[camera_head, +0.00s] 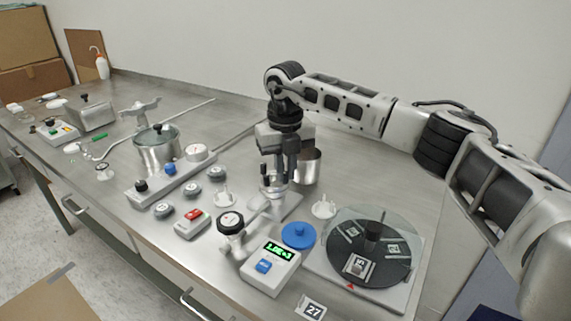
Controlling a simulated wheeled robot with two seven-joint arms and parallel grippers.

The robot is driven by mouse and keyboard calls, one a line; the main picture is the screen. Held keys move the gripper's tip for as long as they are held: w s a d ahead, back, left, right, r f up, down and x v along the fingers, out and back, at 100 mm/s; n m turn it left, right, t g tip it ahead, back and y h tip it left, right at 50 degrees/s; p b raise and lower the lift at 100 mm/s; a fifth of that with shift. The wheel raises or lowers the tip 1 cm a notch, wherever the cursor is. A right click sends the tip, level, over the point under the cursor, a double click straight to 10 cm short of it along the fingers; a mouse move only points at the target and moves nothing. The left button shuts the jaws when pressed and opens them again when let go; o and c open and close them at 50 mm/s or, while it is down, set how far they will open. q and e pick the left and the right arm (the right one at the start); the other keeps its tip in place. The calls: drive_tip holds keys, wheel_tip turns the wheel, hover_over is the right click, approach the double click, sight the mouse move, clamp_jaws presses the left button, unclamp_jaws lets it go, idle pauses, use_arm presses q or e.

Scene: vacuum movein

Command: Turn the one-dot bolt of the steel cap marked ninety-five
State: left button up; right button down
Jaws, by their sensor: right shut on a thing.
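My right gripper (276,184) points straight down over the middle of the bench and is shut on a small steel part at the metal fitting (274,196). The fingers hide most of this part, so I cannot tell whether it is the one-dot bolt, and no dots are readable. A steel cylinder (308,168) stands just behind and right of the fingers. A dark turntable (385,268) under a clear disc carries numbered pieces; one plate (360,265) seems to read 95. My left gripper is not in view.
A card marked 27 (312,308) lies at the front edge. A steel pot (159,150) stands left.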

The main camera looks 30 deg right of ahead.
drive_tip(key=m+p, duration=0.1)
drive_tip(key=m, duration=0.2)
drive_tip(key=shift+r+m, duration=0.1)
drive_tip(key=shift+m, duration=0.2)
drive_tip(key=shift+m+p, duration=0.3)
drive_tip(key=shift+m, duration=0.8)
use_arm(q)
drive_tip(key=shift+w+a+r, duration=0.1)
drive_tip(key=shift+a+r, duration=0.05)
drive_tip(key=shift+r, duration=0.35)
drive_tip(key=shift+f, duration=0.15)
use_arm(e)
drive_tip(key=shift+m, duration=0.4)
drive_tip(key=c, duration=1.4)
unclamp_jaws()
drive_tip(key=shift+c, duration=0.2)
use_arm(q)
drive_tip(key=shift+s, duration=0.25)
use_arm(e)
drive_tip(key=shift+a, duration=0.1)
